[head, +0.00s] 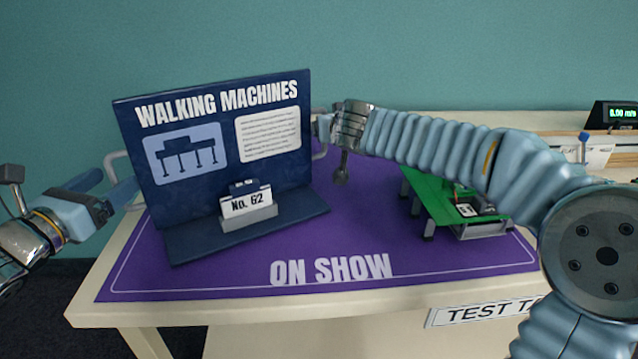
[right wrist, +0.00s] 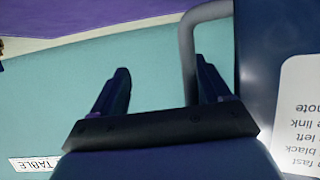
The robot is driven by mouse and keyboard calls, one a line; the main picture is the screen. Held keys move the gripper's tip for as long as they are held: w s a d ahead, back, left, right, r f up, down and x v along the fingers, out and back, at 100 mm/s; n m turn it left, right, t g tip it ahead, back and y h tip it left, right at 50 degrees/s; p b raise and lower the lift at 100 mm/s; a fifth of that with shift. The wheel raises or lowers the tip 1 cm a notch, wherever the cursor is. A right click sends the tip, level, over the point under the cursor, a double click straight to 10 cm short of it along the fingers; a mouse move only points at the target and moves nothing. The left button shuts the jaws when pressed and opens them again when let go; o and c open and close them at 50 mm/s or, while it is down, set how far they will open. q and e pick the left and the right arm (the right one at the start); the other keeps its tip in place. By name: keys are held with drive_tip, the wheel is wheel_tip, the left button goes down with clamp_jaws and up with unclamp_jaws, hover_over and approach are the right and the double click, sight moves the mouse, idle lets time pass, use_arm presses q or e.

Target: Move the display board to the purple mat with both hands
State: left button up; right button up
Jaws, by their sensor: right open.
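The dark blue display board (head: 218,190), headed "WALKING MACHINES", stands upright on its base on the purple mat (head: 230,283) marked "ON SHOW". It has a grey handle on each side. My left gripper (head: 104,185) is open, its fingers apart beside the left handle (head: 112,165). My right gripper (head: 322,128) is at the board's right edge, partly hidden in the head view. In the right wrist view my right gripper (right wrist: 165,88) is open. The right handle (right wrist: 188,50) shows between its fingers, close to the right one, with the board (right wrist: 255,70) beyond.
A small card stand (head: 248,208) reading "No. 62" is at the board's foot. A green model on legs (head: 432,200) stands on the mat to the right, below my right arm. A digital readout (head: 615,114) is at the far right. The mat's front strip is clear.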

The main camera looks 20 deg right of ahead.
drive_tip(key=o, duration=0.3)
drive_tip(key=shift+d, duration=0.1)
use_arm(q)
drive_tip(key=shift+a, duration=0.2)
drive_tip(key=shift+d, duration=0.1)
use_arm(e)
drive_tip(key=v, duration=0.8)
use_arm(q)
drive_tip(key=a+p, duration=0.2)
drive_tip(key=a, duration=0.4)
use_arm(e)
wheel_tip(320, 180, up, 2)
drive_tip(key=shift+r, duration=0.1)
use_arm(q)
drive_tip(key=shift+s+f, duration=0.1)
use_arm(e)
drive_tip(key=shift+s, duration=0.15)
